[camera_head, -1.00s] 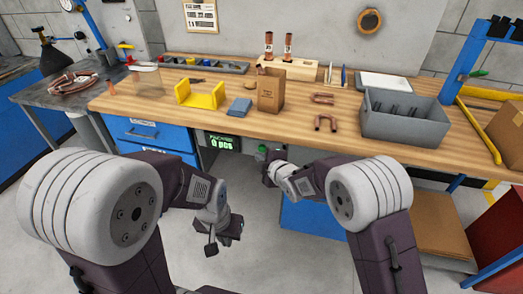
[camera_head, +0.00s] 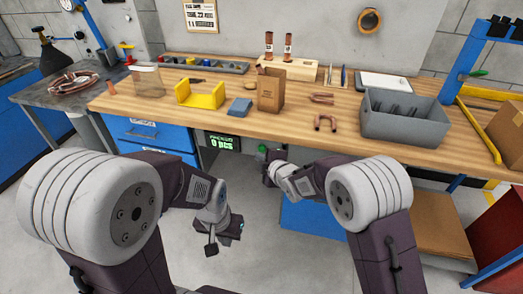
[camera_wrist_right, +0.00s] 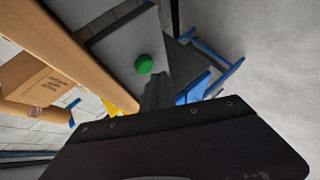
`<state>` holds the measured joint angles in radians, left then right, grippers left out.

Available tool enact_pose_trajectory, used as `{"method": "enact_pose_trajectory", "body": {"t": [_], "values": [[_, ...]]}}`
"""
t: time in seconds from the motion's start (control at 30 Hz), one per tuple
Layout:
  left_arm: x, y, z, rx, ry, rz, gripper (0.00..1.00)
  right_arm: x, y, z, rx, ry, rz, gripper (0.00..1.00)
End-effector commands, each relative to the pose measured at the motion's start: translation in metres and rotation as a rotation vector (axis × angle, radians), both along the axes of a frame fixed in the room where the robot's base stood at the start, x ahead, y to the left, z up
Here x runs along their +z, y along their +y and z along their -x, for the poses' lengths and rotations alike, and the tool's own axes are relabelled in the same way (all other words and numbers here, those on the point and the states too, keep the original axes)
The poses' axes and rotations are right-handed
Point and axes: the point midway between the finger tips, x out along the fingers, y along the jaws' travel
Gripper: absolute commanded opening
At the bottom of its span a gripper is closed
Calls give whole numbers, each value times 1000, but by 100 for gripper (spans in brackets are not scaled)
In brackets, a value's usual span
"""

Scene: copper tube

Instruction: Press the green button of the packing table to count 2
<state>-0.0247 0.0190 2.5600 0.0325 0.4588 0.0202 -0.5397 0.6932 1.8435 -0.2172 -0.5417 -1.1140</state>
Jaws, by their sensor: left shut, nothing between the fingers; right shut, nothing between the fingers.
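The green button (camera_head: 262,149) is on the front of the packing table (camera_head: 215,113), just under the tabletop edge and right of a counter display (camera_head: 221,143) that reads 0 pcs. The button also shows as a green dome in the right wrist view (camera_wrist_right: 144,64), on a grey plate. My right gripper (camera_head: 268,168) is shut and empty, close to the button. In the right wrist view its dark fingers (camera_wrist_right: 157,88) point toward the button; a gap seems to remain, but contact is hard to judge. My left gripper (camera_head: 226,236) is shut and empty, low over the floor.
The tabletop holds a brown carton (camera_head: 271,90), a yellow bracket (camera_head: 200,94), copper tubes (camera_head: 325,122) and a grey bin (camera_head: 404,119). The tabletop edge overhangs just above my right gripper. Blue drawers (camera_head: 155,132) stand left of the display. Open floor surrounds my left gripper.

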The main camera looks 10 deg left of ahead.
Motion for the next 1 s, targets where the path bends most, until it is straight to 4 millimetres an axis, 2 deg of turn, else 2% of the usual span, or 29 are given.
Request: {"method": "enact_pose_trajectory", "body": {"t": [1.0], "values": [[0,0,0,0,0,0,0,0,0,-9,0,0,0,0]]}}
